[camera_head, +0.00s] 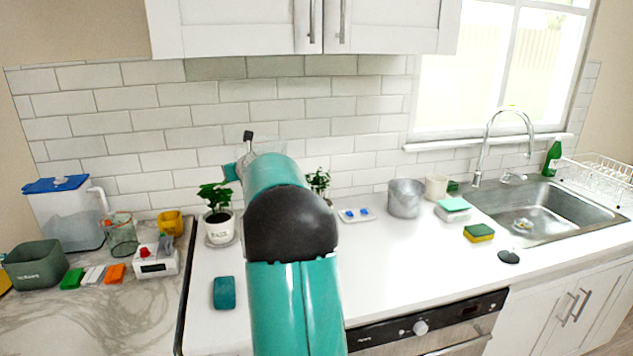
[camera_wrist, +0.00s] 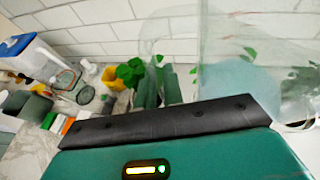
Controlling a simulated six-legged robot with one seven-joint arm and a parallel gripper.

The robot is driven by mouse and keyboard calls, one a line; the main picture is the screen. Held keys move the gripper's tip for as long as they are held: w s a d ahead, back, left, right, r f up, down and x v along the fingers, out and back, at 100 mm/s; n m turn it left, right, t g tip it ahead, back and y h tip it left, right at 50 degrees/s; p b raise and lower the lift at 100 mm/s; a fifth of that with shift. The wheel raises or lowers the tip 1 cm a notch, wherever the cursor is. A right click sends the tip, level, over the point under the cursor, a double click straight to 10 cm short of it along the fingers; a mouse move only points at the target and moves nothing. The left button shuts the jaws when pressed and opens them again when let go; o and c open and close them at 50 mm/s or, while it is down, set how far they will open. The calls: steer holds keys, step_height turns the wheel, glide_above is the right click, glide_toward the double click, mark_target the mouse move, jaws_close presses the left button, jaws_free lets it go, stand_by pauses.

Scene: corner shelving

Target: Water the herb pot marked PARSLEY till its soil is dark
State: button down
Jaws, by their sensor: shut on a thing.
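A clear, see-through vessel (camera_wrist: 238,80) with pale bluish water in it fills the upper right of the wrist view. It is held by my gripper (camera_head: 236,168), which is mostly hidden behind my arm in the head view. The vessel's clear top (camera_head: 268,147) shows above the arm. A leafy herb in a white pot (camera_head: 219,228) stands on a saucer left of my arm; its label is too small to read. A second herb (camera_head: 318,181) stands just right of the arm, its pot mostly hidden. No soil colour can be made out, and I cannot tell which pot is PARSLEY.
A blue-lidded water tank (camera_head: 66,218), glass jar (camera_head: 121,238), yellow cup (camera_head: 171,223), green bin (camera_head: 36,262) and white timer (camera_head: 155,262) crowd the left counter. A grey pot (camera_head: 405,198), sponges and the sink (camera_head: 545,212) are at right. The counter's front middle is clear.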

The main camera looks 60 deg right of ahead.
mark_target(238, 151)
steer(key=shift+s+d+r, duration=0.15)
step_height(238, 151, up, 6)
steer(key=shift+f, duration=0.25)
steer(key=shift+r, duration=0.1)
steer(key=shift+s, duration=0.1)
